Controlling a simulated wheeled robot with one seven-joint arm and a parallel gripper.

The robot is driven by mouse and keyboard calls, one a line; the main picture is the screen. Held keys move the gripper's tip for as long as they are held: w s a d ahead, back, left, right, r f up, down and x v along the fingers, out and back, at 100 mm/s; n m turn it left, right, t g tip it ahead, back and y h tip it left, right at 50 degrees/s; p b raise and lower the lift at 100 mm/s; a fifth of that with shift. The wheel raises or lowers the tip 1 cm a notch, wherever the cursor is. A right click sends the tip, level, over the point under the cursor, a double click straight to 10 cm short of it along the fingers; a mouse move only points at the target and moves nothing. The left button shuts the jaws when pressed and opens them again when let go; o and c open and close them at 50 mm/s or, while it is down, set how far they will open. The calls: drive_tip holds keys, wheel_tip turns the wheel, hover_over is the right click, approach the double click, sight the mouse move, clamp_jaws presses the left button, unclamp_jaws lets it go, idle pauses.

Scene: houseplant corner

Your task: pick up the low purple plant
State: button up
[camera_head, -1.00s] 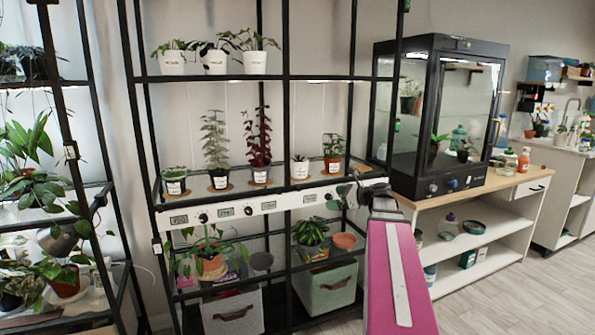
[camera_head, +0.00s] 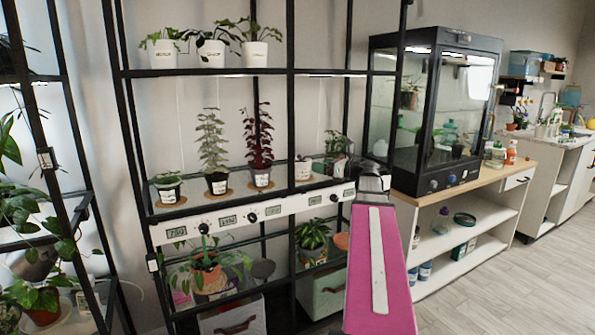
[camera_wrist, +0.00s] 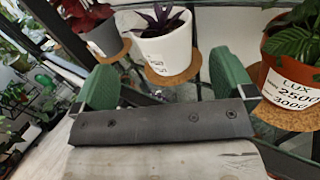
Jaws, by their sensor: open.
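The low purple plant (camera_wrist: 160,19) has dark purple pointed leaves and sits in a white pot (camera_wrist: 168,46) on a round cork mat (camera_wrist: 178,76). In the head view its white pot (camera_head: 303,172) stands on the middle shelf, just left of my gripper (camera_head: 350,172). In the wrist view my gripper (camera_wrist: 166,66) is open, with one green finger on each side of the picture's middle. The white pot shows beyond and between the fingertips. Nothing is held.
A dark pot with a red plant (camera_wrist: 101,38) is left of the white pot, and a terracotta pot (camera_wrist: 292,82) with a green plant is right. A black shelf post stands close by in the head view. A glass cabinet (camera_head: 430,110) stands to the right.

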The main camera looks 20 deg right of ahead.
sight(302, 160)
drive_tip(key=x, duration=0.9)
drive_tip(key=shift+w, duration=0.25)
drive_tip(key=c, duration=0.9)
drive_tip(key=shift+r, duration=0.15)
